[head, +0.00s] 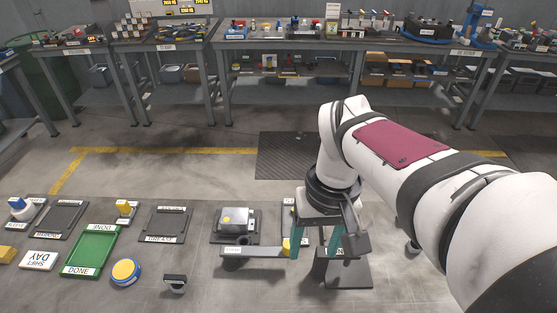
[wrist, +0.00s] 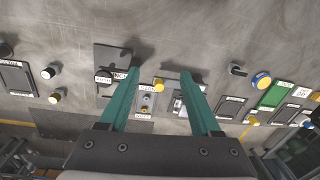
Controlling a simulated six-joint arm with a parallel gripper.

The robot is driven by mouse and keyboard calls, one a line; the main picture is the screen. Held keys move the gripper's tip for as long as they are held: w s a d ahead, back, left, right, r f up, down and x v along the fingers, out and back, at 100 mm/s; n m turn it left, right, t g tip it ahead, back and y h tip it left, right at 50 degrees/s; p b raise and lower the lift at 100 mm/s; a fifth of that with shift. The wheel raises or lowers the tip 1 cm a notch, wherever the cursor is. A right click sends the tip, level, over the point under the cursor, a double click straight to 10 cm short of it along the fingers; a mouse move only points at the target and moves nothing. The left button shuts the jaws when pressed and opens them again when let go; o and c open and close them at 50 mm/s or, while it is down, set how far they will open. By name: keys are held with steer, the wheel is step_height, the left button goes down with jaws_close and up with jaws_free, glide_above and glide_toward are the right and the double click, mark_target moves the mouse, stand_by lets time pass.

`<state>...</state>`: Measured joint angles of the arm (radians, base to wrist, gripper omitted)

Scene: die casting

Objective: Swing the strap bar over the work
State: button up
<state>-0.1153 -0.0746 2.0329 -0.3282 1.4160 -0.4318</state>
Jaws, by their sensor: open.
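A yellow knob (head: 287,243) is at the bar's right end; a yellow knob also shows between my fingers in the wrist view (wrist: 159,84). My gripper (head: 315,250) points down, open and empty, its teal fingers just right of the knob. The left finger partly hides the knob area.
To the left are a dark labelled plate (head: 165,224), a green DONE tray (head: 92,250), a round blue and yellow item (head: 126,272) and a small dark-topped block (head: 175,284).

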mark_target(288, 244)
steer(key=w+a+f+n, duration=0.1)
steer(key=w+a+n, duration=0.15)
steer(key=w, duration=0.35)
steer(key=w+a+f+n, duration=0.1)
steer(key=w+n, duration=0.2)
steer(key=w, duration=0.2)
steer(key=shift+h, duration=0.4)
step_height(288, 244, down, 15)
steer(key=shift+w+f, duration=0.15)
steer(key=shift+f, duration=0.05)
jaws_close()
